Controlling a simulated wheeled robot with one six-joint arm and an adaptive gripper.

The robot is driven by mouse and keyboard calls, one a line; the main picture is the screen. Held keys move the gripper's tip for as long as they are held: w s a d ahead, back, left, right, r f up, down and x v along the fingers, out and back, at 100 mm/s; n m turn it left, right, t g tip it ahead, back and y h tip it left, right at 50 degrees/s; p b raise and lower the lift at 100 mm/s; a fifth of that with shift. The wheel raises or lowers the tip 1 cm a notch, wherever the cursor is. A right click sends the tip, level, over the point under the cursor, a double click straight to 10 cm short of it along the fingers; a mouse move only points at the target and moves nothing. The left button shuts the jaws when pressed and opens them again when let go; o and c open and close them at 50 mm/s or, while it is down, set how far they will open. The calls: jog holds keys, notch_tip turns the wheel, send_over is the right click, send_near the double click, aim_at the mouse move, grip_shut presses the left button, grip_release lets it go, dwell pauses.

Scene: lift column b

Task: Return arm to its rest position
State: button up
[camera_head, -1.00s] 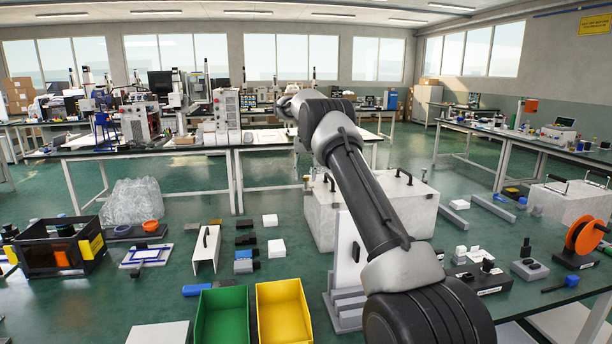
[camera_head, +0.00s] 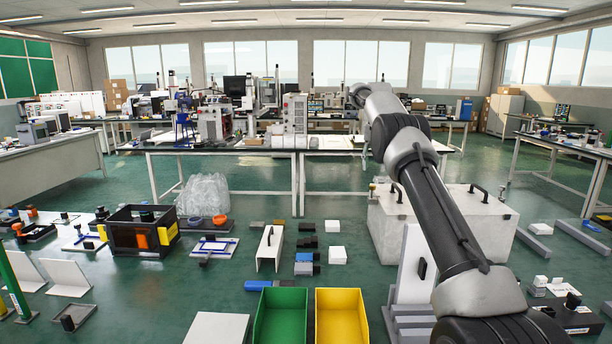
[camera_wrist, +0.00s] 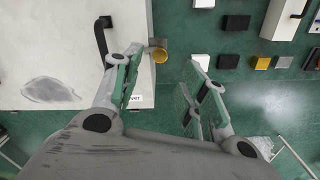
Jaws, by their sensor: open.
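My gripper (camera_wrist: 168,75) shows in the wrist view with its two fingers spread apart and nothing between them. It points down over the floor beside a pale block with a black handle (camera_wrist: 103,40). A small round yellow part (camera_wrist: 160,55) shows between and beyond the fingers, at the block's edge. In the head view my arm reaches up and away from the lower right, and its far end is over the pale block (camera_head: 450,215).
A green bin (camera_head: 281,318) and a yellow bin (camera_head: 341,318) stand at the front. A black crate (camera_head: 140,232) sits at left. Small blocks (camera_head: 306,256) lie on the floor between. A long workbench (camera_head: 220,150) stands behind.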

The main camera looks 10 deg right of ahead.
jog(key=shift+s+a+r, duration=0.1)
jog(key=shift+r, duration=0.3)
jog(key=s+a+r+n+t, duration=0.15)
jog(key=s+a+r, duration=0.25)
jog(key=s+r, duration=0.5)
jog(key=s+a+r+n+t, duration=0.15)
jog(key=s+a+r, duration=0.25)
jog(key=s+r, duration=0.5)
jog(key=s+a+f+n, duration=0.1)
jog(key=s+a+f, duration=0.1)
jog(key=s, duration=0.6)
jog(key=s+a+f+n, duration=0.1)
jog(key=s+f, duration=0.1)
jog(key=s, duration=0.7)
jog(key=s+a+f+n, duration=0.1)
jog(key=s+f, duration=0.4)
jog(key=s, duration=0.3)
jog(key=s+a+f+n+t, duration=0.1)
jog(key=s+f, duration=0.5)
jog(key=s, duration=0.3)
jog(key=shift+f, duration=0.3)
jog(key=shift+s, duration=0.1)
